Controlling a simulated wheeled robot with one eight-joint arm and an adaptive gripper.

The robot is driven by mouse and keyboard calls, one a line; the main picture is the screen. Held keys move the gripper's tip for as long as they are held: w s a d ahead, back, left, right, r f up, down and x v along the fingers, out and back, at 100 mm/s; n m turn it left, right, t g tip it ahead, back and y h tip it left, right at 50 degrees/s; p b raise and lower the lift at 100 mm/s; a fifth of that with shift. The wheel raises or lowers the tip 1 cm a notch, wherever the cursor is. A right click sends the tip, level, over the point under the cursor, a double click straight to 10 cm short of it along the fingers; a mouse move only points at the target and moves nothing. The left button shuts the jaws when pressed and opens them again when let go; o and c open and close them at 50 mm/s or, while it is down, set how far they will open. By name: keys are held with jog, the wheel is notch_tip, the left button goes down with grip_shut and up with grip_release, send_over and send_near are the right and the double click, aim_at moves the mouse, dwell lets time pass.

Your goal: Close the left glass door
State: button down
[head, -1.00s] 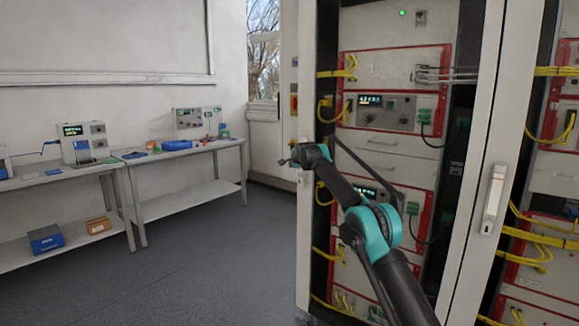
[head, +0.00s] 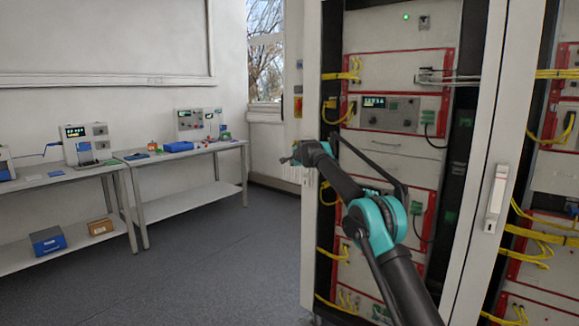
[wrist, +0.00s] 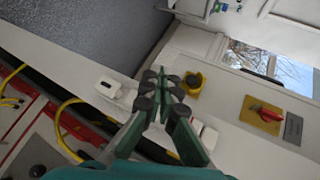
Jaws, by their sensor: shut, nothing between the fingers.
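The left glass door appears as a tall white upright (head: 309,230) at the left edge of the rack cabinet in the head view. Its glass is hard to make out, and I cannot tell how far it stands open. In the wrist view a white frame (wrist: 62,62) runs diagonally and carries a white handle (wrist: 108,89), partly hidden by my fingers. My gripper (head: 287,160) is beside the left upright in the head view. In the wrist view its shut, empty fingers (wrist: 168,92) overlap the handle; contact is unclear.
Another white upright with a handle (head: 495,198) stands at the right. Racks with yellow cables (head: 350,75) fill the cabinet. A bench (head: 190,150) stands along the left wall. A red switch on a yellow plate (wrist: 262,115) is beyond the frame. The floor (head: 215,265) left of the cabinet is clear.

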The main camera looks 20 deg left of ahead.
jog(key=s+a+r, duration=0.3)
jog(key=s+r, duration=0.1)
jog(key=s, duration=0.4)
jog(key=s+d+f+n+h, duration=0.1)
jog(key=d+f, duration=0.1)
jog(key=d, duration=0.8)
jog(key=s+d+f+n+h, duration=0.1)
jog(key=s+d+f+h, duration=0.1)
jog(key=d, duration=0.8)
jog(key=s+d+f+n+g+h, duration=0.1)
jog(key=s+d+f, duration=0.4)
jog(key=d, duration=0.4)
jog(key=s+d+f+n+g+h, duration=0.1)
jog(key=s+d+f+n, duration=0.1)
jog(key=s+d, duration=0.6)
jog(key=s+d+f+n+g+h, duration=0.1)
jog(key=s+d+f, duration=0.3)
jog(key=d, duration=0.6)
jog(key=s+d+f+n+g, duration=0.1)
jog(key=s+d+f, duration=0.4)
jog(key=s, duration=0.7)
jog(key=s+d+f+n+g, duration=0.1)
jog(key=s+d+f, duration=0.4)
jog(key=s, duration=0.6)
jog(key=s+d+f+n+g+h, duration=0.1)
jog(key=s+d+f+n, duration=0.2)
jog(key=s+f, duration=0.6)
jog(key=s+d, duration=0.2)
jog(key=s, duration=0.1)
jog(key=shift+s+d+g, duration=0.3)
